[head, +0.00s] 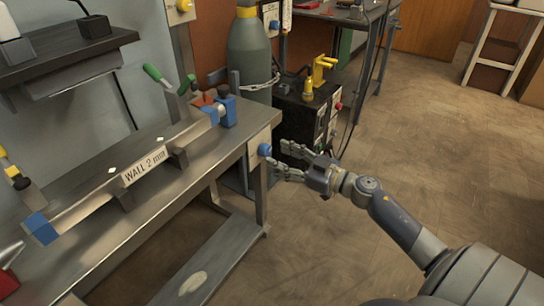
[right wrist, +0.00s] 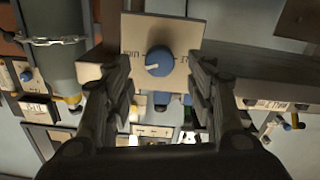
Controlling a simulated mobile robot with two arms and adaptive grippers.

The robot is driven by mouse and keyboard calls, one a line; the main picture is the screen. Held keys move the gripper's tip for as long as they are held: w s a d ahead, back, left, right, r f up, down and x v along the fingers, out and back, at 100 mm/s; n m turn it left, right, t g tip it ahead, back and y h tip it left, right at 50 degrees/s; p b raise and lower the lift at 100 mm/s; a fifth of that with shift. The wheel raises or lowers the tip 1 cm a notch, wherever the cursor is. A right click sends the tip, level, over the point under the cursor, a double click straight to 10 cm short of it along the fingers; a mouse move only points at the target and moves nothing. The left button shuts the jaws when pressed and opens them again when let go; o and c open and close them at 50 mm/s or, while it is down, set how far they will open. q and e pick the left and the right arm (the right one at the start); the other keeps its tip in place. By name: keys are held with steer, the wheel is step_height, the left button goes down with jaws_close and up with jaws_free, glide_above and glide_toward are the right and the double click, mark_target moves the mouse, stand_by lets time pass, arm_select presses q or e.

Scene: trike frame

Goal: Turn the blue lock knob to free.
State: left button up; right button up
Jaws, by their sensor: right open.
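The blue lock knob (head: 264,149) sits on a pale plate at the right end of the workbench. In the right wrist view the knob (right wrist: 159,61) is round, with a white pointer mark toward its lower left. The pale plate (right wrist: 184,33) carries dark markings on both sides, partly hidden by the fingers and not clearly legible. My right gripper (head: 276,153) is open, its fingers spread on either side of the knob in the wrist view. I see no finger contact with the knob. My left gripper is not in view.
The workbench (head: 190,185) carries a metal tube labelled "WALL 2 mm" (head: 144,168), held at blue clamps. A green gas cylinder (head: 249,60) and a dark machine with yellow fittings (head: 308,105) stand behind the bench end. The floor at right is clear.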

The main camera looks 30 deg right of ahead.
mark_target(269, 151)
steer(key=shift+b+x, duration=0.35)
steer(key=shift+x, duration=1.5)
steer(key=c, duration=1.1)
